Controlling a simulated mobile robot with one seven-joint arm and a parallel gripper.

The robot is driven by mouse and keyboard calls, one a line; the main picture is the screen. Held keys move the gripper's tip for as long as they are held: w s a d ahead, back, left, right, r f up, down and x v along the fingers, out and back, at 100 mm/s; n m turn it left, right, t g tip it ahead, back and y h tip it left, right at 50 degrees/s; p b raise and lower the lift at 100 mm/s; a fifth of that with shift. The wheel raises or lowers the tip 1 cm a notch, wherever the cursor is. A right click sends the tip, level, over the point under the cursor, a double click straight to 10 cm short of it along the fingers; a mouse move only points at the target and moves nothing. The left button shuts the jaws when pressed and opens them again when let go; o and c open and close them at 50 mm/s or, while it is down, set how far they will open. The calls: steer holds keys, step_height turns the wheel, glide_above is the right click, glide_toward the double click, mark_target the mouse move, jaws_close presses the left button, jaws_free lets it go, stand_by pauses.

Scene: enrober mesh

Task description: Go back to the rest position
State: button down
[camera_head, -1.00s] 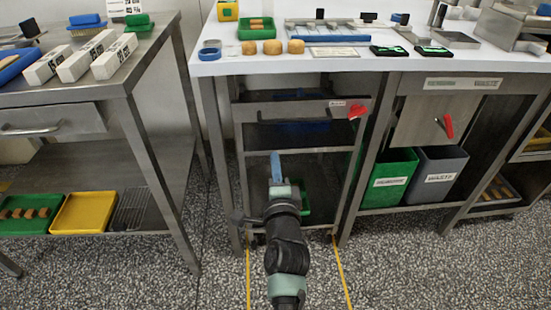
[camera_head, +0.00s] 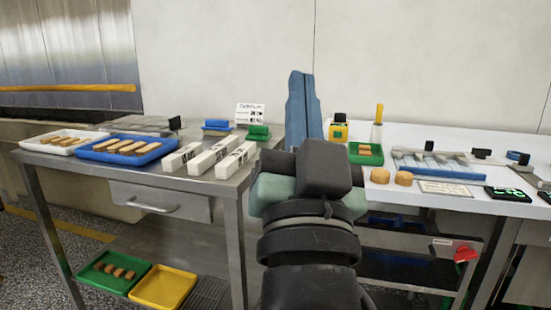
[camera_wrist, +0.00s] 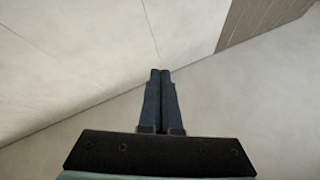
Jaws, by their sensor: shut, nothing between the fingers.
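My gripper (camera_head: 302,84) is raised in front of me in the head view, its blue fingers pointing up against the pale wall. In the wrist view the two fingers (camera_wrist: 161,75) are pressed together with nothing between them, and only bare wall and ceiling-like surfaces lie beyond. My dark arm covers the gap between the steel table and the white worktop in the head view.
A steel table (camera_head: 90,164) at left holds a white tray (camera_head: 33,148), a blue tray (camera_head: 158,154) and several white boxes (camera_head: 208,158). The white worktop (camera_head: 405,135) at right holds a green tray (camera_head: 376,159) and round tan pieces (camera_head: 404,178). The space above both is clear.

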steer(key=s+a+r+n+t, duration=0.2)
steer(key=s+a+r+n, duration=0.15)
steer(key=s+r, duration=0.4)
step_height(320, 180, up, 34)
steer(key=s+p, duration=0.1)
steer(key=p, duration=3.4)
steer(key=shift+d+y, duration=0.4)
steer(key=shift+f, duration=0.1)
